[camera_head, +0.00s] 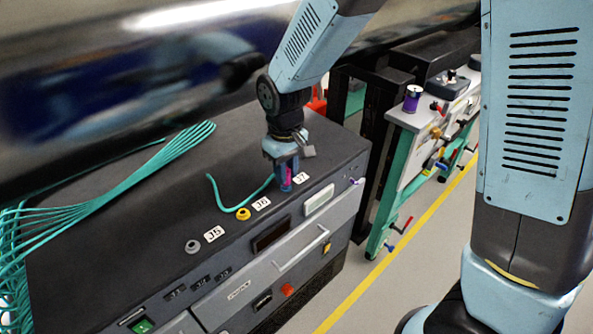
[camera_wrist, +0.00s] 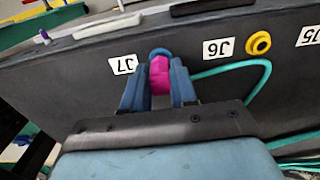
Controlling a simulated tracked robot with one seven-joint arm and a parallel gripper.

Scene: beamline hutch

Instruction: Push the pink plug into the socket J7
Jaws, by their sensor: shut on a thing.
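My gripper (camera_head: 287,183) points down over the far end of the black cabinet top, beside the label J7 (camera_head: 301,178). It is shut on the pink plug (camera_head: 289,173). In the wrist view the pink plug (camera_wrist: 160,74) sits between my two fingers (camera_wrist: 159,88). The blue socket (camera_wrist: 159,52) beside the label J7 (camera_wrist: 123,64) shows just beyond the plug and is partly hidden by it. The plug lines up with the socket in this view, but I cannot tell whether it has entered. A teal cable (camera_head: 228,209) curves away from the plug.
The yellow socket (camera_head: 243,214) at J6 and the grey socket (camera_head: 192,246) at J5 lie along the same cabinet edge (camera_head: 120,245). A bundle of teal cables (camera_head: 150,168) crosses the left side. A big shiny cylinder (camera_head: 120,80) stands behind. A cart (camera_head: 420,118) stands at right.

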